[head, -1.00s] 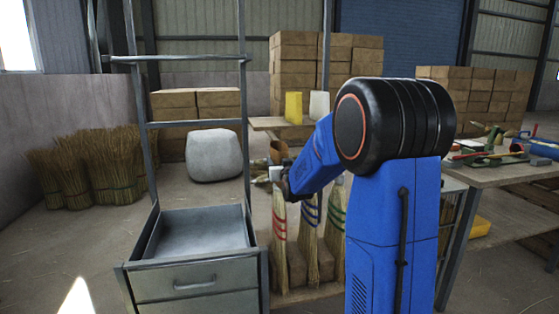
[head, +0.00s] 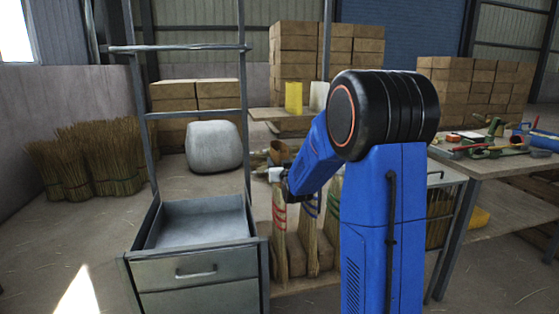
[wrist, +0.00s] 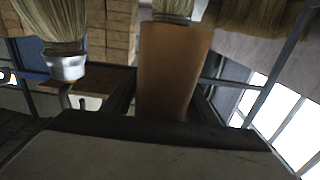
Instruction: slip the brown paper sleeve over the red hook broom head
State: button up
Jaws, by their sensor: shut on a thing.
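The brown paper sleeve (head: 279,152) stands above my gripper (head: 272,174) in the head view and fills the middle of the wrist view (wrist: 172,75). My gripper is shut on the sleeve. The red hook broom head (head: 279,218) hangs with red bands just below my gripper in the head view. In the wrist view, bristles (wrist: 173,8) meet the sleeve's upper end in the picture; I cannot tell whether they are inside it or behind it. My arm hides part of the broom heads.
Blue-banded (head: 309,218) and green-banded (head: 332,215) broom heads hang close to the right of the red one. A metal drawer cart (head: 195,270) stands at the front left. A yellow sleeve (head: 293,96) stands on a shelf behind. A tool table (head: 500,172) is at the right.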

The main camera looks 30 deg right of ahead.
aim_at(279, 196)
jog(key=shift+f, duration=1.35)
jog(key=shift+f, duration=0.15)
jog(key=shift+f, duration=6.35)
jog(key=shift+f, duration=0.1)
jog(key=shift+f, duration=5.3)
